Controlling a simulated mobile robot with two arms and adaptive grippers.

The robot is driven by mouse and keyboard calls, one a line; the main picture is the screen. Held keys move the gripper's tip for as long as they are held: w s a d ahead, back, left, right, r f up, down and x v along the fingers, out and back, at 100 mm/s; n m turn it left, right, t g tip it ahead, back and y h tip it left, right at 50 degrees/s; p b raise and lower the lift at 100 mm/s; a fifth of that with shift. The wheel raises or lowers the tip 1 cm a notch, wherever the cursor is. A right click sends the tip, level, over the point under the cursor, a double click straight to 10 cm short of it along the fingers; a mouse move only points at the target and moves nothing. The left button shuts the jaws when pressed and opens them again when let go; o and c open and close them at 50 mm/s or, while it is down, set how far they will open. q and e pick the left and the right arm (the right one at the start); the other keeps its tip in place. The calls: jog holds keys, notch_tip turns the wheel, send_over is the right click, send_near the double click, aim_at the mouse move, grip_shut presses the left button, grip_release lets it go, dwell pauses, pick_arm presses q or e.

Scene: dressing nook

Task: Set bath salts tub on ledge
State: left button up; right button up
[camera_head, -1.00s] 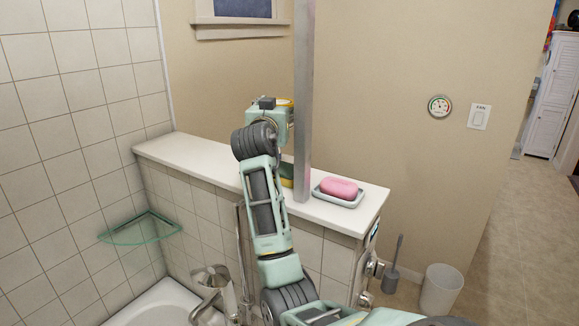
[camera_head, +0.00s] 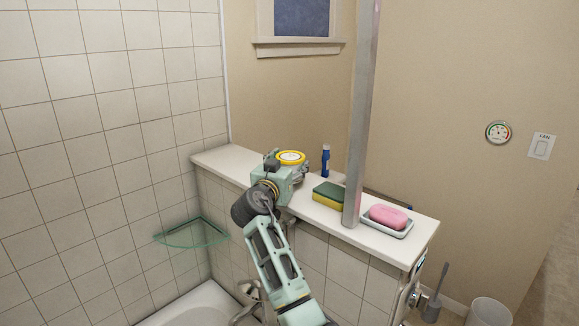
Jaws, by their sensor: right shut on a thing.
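The bath salts tub (camera_head: 291,156) shows as a round yellow lid with a pale centre, over the white ledge (camera_head: 222,157) that tops the tiled half wall. My right gripper (camera_head: 288,172) is shut on the tub and hides most of its body. The fingertips are hard to make out behind the wrist. I cannot tell whether the tub's base touches the ledge. My left gripper is out of view.
A blue bottle (camera_head: 326,160) stands on the ledge right of the tub. A green and yellow sponge (camera_head: 329,195), a metal post (camera_head: 362,110) and a pink soap (camera_head: 388,216) on a dish (camera_head: 402,230) follow rightward. The ledge's left end is clear. A glass corner shelf (camera_head: 192,233) sits lower left.

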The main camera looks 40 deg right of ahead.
jog(key=shift+d+f, duration=0.15)
jog(key=shift+f, duration=0.45)
jog(key=shift+f, duration=0.15)
jog(key=o, duration=1.4)
